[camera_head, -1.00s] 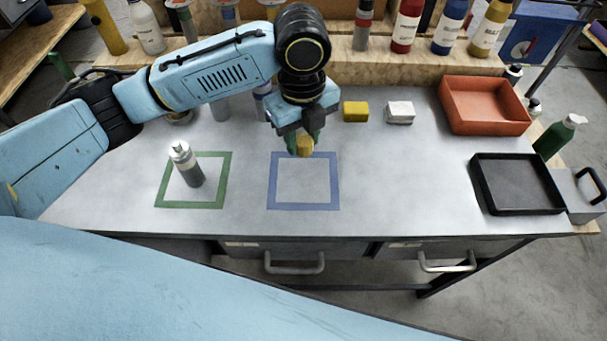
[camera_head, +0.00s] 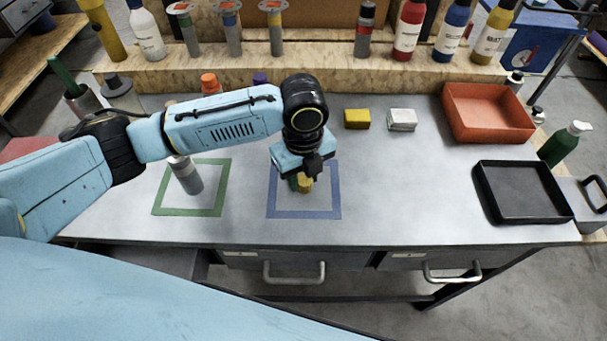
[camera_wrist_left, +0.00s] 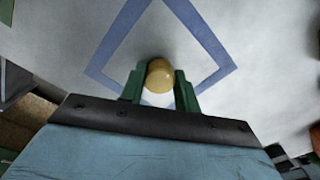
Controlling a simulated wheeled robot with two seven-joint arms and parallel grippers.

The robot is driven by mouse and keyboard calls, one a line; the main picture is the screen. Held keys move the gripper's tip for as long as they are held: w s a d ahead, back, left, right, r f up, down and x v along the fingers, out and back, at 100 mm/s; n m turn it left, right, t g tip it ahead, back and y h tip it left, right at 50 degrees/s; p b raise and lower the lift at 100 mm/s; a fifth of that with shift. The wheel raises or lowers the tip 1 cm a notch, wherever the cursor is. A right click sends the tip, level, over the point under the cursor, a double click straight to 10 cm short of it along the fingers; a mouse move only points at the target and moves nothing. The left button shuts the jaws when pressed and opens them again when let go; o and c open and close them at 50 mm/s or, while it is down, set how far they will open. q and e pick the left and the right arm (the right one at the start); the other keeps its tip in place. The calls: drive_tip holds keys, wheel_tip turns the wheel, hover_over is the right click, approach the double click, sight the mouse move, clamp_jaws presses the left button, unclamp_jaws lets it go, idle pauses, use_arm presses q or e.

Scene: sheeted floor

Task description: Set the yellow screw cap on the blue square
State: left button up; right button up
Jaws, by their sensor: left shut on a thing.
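The yellow screw cap (camera_head: 305,184) is between the green fingers of my left gripper (camera_head: 301,184). In the left wrist view the cap (camera_wrist_left: 159,75) shows as a round yellow top, with a finger of the gripper (camera_wrist_left: 159,88) against each side. The gripper is shut on it. The blue square (camera_head: 336,190) is an outline on the grey table, and the cap is over its inside. It also shows in the left wrist view (camera_wrist_left: 215,45). I cannot tell whether the cap touches the table. My right gripper is not in view.
A grey bottle (camera_head: 187,176) stands in the green square (camera_head: 223,190), partly behind my left arm. A yellow block (camera_head: 357,119) and a white block (camera_head: 402,120) lie behind. An orange tray (camera_head: 488,112) and a black tray (camera_head: 522,192) are at right. The middle right of the table is clear.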

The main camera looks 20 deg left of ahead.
sight(304, 178)
use_arm(q)
drive_tip(key=o, duration=0.8)
drive_tip(key=shift+f, duration=0.1)
drive_tip(key=shift+o, duration=0.8)
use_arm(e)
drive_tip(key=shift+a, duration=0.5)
use_arm(q)
wheel_tip(304, 178, up, 12)
drive_tip(key=p, duration=0.2)
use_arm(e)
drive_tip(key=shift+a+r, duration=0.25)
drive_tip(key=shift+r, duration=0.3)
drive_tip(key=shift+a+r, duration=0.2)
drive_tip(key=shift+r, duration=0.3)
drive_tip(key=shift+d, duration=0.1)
